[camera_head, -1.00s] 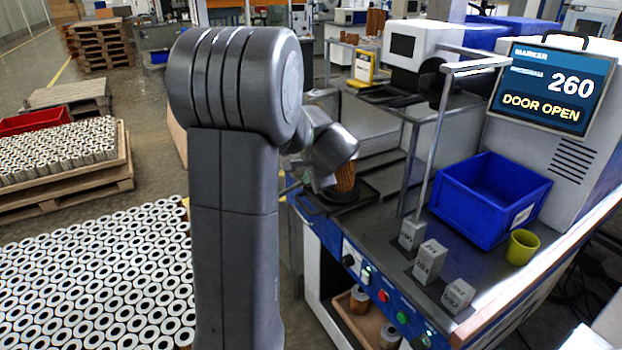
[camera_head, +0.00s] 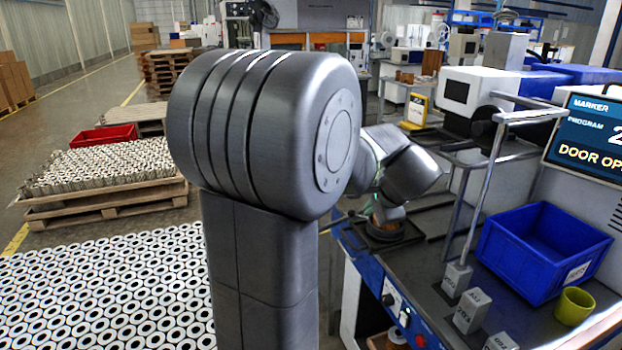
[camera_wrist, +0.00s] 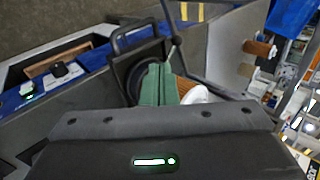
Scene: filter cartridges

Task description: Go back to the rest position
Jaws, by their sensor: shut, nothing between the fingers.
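My gripper (camera_wrist: 166,84) shows in the wrist view with its green fingers shut and nothing between them. A brown pleated filter cartridge with a white end (camera_wrist: 194,94) is close beside the fingers, partly hidden behind them. It is at the round black fixture (camera_wrist: 150,78) on the machine's bench. In the head view my gripper (camera_head: 384,210) is low over the dark fixture tray (camera_head: 398,234), and the cartridge there is mostly hidden. Whether the fingers touch the cartridge is not clear.
A blue bin (camera_head: 540,252), a yellow-green cup (camera_head: 574,306) and several grey blocks (camera_head: 468,311) stand on the bench at right. A bent post (camera_head: 489,185) rises near the fixture. The marker screen (camera_head: 592,138) reads DOOR OPEN. Pallets of cartridges (camera_head: 100,290) fill the left floor.

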